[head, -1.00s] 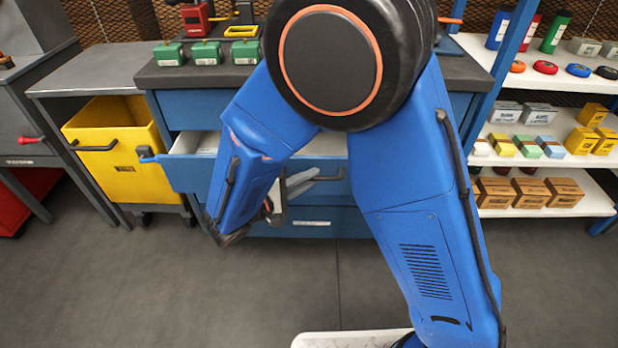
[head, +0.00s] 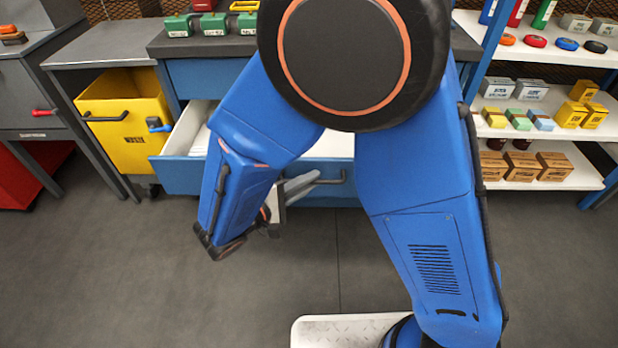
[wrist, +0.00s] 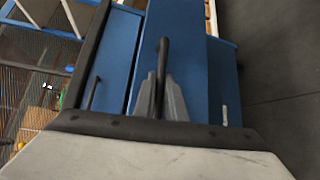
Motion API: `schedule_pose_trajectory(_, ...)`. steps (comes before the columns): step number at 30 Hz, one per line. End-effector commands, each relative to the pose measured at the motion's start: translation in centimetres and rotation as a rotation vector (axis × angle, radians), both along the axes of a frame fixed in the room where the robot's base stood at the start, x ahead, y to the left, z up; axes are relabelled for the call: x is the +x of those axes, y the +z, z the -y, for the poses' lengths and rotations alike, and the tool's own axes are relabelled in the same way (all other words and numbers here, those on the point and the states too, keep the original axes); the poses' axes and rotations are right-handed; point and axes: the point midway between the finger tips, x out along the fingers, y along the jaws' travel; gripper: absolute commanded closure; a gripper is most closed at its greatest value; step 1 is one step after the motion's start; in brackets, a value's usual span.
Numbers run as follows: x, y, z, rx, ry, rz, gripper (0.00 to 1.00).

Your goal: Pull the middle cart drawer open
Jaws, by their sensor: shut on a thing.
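The blue middle drawer (head: 180,173) of the cart juts out from the cart body, with its pale inside (head: 188,128) showing. My gripper (head: 312,182) is at the drawer's dark bar handle (head: 338,178), right of the middle of its front. In the wrist view the two grey fingers of my gripper (wrist: 160,90) are closed on the dark handle (wrist: 163,58). The blue drawer front (wrist: 190,70) lies just beyond the fingers. My arm hides part of the drawer front and its inside in the head view.
A yellow bin (head: 125,125) stands left of the cart, close to the drawer's left end. A grey worktop (head: 215,46) with green boxes (head: 178,25) is above the drawer. White shelves (head: 540,135) with boxes stand right. The floor (head: 130,260) in front is clear.

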Motion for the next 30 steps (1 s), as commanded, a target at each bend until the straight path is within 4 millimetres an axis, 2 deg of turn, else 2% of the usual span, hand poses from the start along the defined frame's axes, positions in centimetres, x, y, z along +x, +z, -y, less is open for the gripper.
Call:
schedule_pose_trajectory(7, 0.0, 0.0, -0.1, 0.003, 0.003, -0.001, 1.0)
schedule_pose_trajectory(8, 0.0, 0.0, -0.1, 0.003, 0.003, -0.001, 0.87)
schedule_pose_trajectory(9, 0.0, 0.0, -0.1, 0.003, 0.003, -0.001, 0.81)
schedule_pose_trajectory(20, -0.1, 0.0, -0.3, 0.002, 0.002, 0.0, 0.81)
schedule_pose_trajectory(26, -1.7, 0.3, -2.0, 0.003, 0.004, 0.001, 0.81)
schedule_pose_trajectory(30, -3.5, 0.7, -4.0, 0.003, 0.005, 0.001, 0.81)
